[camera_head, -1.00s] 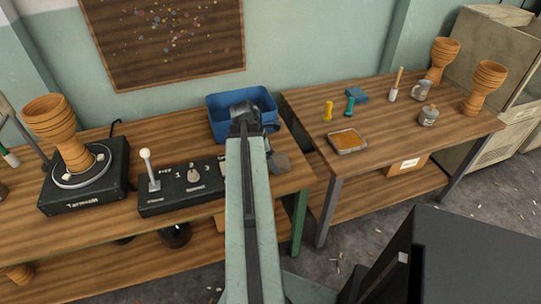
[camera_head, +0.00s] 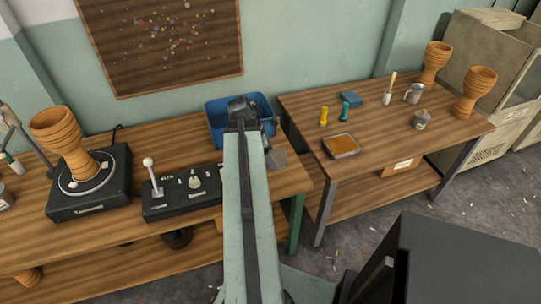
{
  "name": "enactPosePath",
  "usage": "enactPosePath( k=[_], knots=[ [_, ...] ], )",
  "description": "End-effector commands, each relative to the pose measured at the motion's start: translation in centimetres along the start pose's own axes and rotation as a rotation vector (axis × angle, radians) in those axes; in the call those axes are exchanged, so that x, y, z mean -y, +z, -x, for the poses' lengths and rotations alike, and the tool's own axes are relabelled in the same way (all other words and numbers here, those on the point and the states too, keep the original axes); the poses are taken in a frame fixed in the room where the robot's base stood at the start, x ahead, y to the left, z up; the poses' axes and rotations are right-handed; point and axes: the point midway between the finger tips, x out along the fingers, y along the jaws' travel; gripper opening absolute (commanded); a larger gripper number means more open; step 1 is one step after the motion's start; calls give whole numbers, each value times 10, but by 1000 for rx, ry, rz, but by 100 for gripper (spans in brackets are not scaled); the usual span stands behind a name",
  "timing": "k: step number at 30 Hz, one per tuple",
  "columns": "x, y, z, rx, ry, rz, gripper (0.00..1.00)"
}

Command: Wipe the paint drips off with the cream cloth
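My gripper (camera_head: 243,117) is over the blue bin (camera_head: 213,115) at the back right of the left bench; my arm runs up to it and hides much of it. I cannot make out its fingers or whether they hold anything. A greyish cloth-like piece (camera_head: 277,159) lies or hangs beside the bin, partly behind my arm; I cannot tell if it is the cream cloth. A goblet drum (camera_head: 62,135) stands tilted on a black turntable (camera_head: 95,205) at the left. Paint drips cannot be made out at this size.
A black control box (camera_head: 180,192) with a white-knobbed lever sits between turntable and arm. The right bench (camera_head: 380,150) holds an orange-filled tray (camera_head: 341,146), a blue block (camera_head: 351,99), yellow and teal tools, a brush, small pots and two goblet drums (camera_head: 475,92). A gap separates the benches.

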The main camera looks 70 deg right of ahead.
Motion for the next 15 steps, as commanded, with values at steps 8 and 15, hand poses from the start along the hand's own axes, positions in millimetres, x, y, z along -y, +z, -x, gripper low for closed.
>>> enactPosePath(
  k=[8, 15],
  knots=[
    [0, 0, 1, 0, 0, 0, 40],
    [0, 10, 24, 0, 0, 0, 40]
  ],
)
